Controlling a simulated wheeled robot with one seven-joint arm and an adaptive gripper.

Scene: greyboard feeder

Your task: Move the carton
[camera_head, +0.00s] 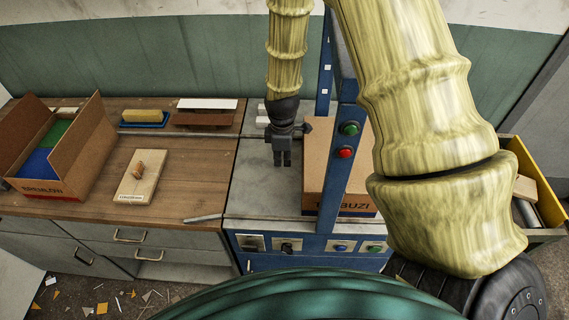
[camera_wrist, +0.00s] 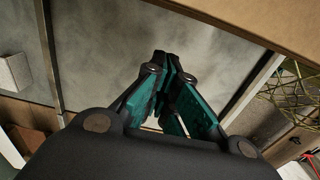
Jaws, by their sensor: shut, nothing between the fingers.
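A brown cardboard carton (camera_head: 316,165) with dark lettering on its front stands on the grey surface of the blue-framed machine, partly hidden by a blue post. In the wrist view a cardboard side (camera_wrist: 262,18), apparently this carton's, fills the upper right. An open carton (camera_head: 48,188) marked "BREMLOW" stands on the wooden bench at the left, with green and blue contents. My gripper (camera_head: 282,163) points down over the grey surface, left of the machine carton and apart from it. Its fingers (camera_wrist: 170,62) are shut and empty.
The blue post (camera_head: 344,150) with green and red buttons stands before the machine carton. The bench holds a board (camera_head: 137,188) with a small brown item, a blue tray (camera_head: 144,124) with a yellow block, and a grey bar (camera_head: 202,218). A yellow bin (camera_head: 537,180) is at the right.

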